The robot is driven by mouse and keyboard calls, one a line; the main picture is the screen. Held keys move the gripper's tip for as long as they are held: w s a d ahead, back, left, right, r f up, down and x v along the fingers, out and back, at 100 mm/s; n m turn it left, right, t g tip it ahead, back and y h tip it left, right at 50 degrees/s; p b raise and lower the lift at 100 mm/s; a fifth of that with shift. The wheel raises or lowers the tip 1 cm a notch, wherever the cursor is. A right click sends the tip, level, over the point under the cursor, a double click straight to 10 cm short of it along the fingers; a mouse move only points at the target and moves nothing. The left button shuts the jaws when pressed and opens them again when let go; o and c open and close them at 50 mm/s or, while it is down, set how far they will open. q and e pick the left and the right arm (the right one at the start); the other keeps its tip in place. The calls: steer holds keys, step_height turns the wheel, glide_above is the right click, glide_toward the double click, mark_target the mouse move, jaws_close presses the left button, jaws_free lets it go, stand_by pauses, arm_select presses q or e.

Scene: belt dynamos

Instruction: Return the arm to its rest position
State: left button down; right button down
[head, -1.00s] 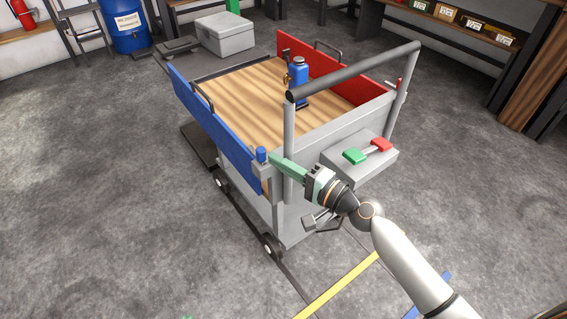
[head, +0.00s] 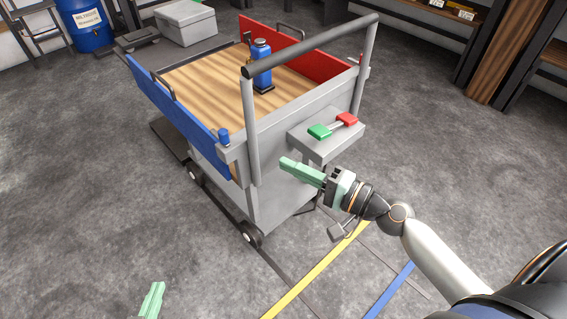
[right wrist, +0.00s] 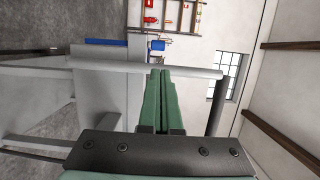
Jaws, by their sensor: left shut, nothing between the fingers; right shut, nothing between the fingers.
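My right gripper (head: 283,163) is shut and empty in the head view, in front of the cart's near end and below the grey ledge. In the right wrist view its green fingers (right wrist: 161,75) lie together with nothing between them, and the cart's grey handle bar (right wrist: 110,66) crosses beyond their tips. My left gripper (head: 155,288) shows only its green fingers at the bottom edge of the head view. They are together and hold nothing, low over the floor; the rest of that arm is out of view.
The cart has a wooden deck (head: 205,88), a blue side panel (head: 178,108) and a red one (head: 300,55). A blue bottle (head: 262,66) stands on the deck.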

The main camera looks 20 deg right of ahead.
arm_select(q)
steer(key=shift+w+r, duration=0.1)
steer(key=shift+r, duration=0.05)
stand_by(0.4)
